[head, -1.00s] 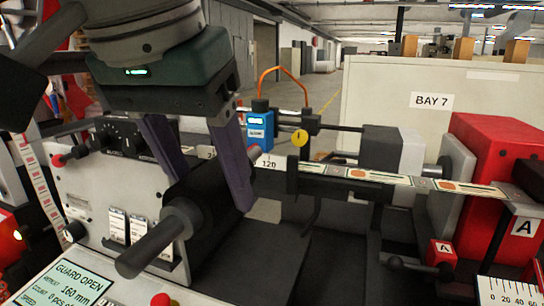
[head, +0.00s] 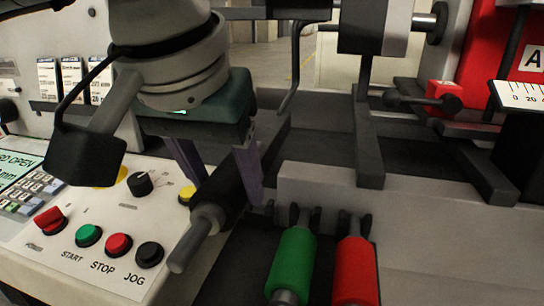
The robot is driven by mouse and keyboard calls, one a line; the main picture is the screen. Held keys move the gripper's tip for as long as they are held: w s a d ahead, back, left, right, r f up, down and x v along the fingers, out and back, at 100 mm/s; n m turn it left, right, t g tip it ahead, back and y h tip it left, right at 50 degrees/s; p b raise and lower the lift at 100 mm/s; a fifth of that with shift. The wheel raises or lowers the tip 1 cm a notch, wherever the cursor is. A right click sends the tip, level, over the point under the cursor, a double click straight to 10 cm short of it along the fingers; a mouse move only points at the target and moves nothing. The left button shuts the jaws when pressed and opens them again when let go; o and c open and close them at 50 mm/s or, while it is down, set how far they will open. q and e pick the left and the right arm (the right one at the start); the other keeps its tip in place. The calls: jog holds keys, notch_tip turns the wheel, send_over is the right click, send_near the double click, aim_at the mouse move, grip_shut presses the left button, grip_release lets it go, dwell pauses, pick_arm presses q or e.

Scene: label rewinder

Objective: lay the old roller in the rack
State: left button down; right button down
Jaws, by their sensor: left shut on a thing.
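My left gripper (head: 217,182) is shut on the old roller (head: 228,193), a black cylinder with a grey shaft (head: 194,241) pointing toward me. The roller is tilted, its shaft end low and to the left. It is held left of the green roller, in front of the machine. The rack (head: 240,268) is a dark tray at the bottom middle, with grey fork-like holders at its back. A green roller (head: 292,262) and a red roller (head: 355,270) lie in it. I cannot tell whether the old roller touches the rack. My right gripper is not in view.
The control panel with START, STOP and JOG buttons (head: 118,245) is close on the left. A grey machine wall (head: 440,235) runs behind and right of the rack. A red block (head: 447,95) and a scale plate (head: 525,97) are at the right.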

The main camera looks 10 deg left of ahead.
pick_arm(q)
jog(key=shift+f+b, duration=1.7)
jog(key=shift+f, duration=1.2)
notch_tip(320, 180, down, 4)
jog(key=b, duration=0.4)
jog(key=shift+r, duration=0.2)
jog(key=shift+f+b, duration=0.3)
jog(key=shift+b, duration=0.3)
jog(key=shift+c, duration=0.5)
grip_release()
jog(key=shift+r+p, duration=2.55)
jog(key=shift+r, duration=1.75)
